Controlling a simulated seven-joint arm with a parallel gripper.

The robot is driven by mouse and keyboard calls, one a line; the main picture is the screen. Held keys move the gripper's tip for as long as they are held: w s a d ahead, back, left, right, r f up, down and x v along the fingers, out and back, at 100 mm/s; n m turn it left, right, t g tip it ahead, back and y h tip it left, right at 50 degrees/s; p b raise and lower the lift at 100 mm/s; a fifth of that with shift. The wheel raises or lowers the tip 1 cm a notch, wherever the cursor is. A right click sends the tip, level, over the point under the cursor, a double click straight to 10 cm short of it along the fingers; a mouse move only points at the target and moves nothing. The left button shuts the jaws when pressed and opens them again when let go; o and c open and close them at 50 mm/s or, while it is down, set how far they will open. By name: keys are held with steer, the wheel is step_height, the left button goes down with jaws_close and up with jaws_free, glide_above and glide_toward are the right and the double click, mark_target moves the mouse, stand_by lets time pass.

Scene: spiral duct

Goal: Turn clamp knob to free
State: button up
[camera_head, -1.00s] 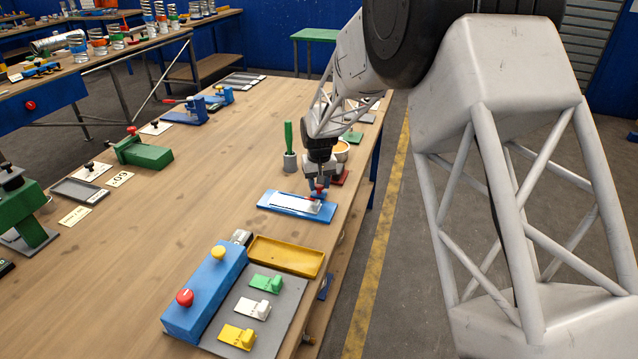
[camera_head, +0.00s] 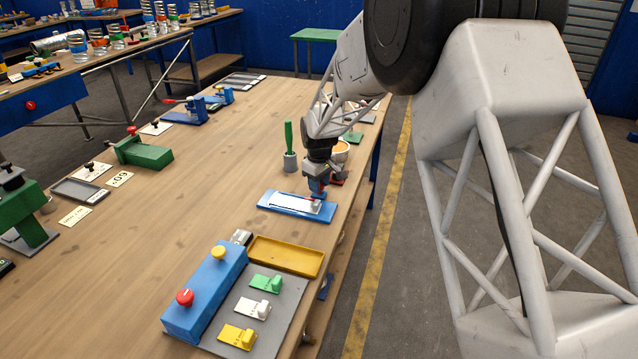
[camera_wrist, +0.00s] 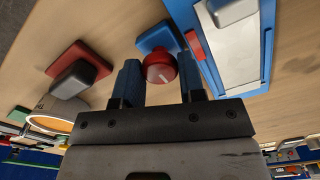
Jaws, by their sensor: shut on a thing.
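The clamp knob (camera_wrist: 161,68) is red and round with a pale line on its face, seen in the wrist view between my fingers. My gripper (camera_wrist: 163,82) is shut on it, one blue finger on each side. A blue block (camera_wrist: 157,38) shows just behind the knob. The blue fixture (camera_wrist: 197,47) with a pale metal plate (camera_wrist: 240,45) lies beside it.
A grey cup with a green handle (camera_head: 289,145) stands left of my gripper. A yellow tray (camera_head: 285,256) and a blue button box (camera_head: 207,290) are nearer.

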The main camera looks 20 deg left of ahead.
stand_by(0.3)
steer(key=o, duration=0.9)
steer(key=shift+r, duration=3.9)
steer(key=shift+d, duration=0.1)
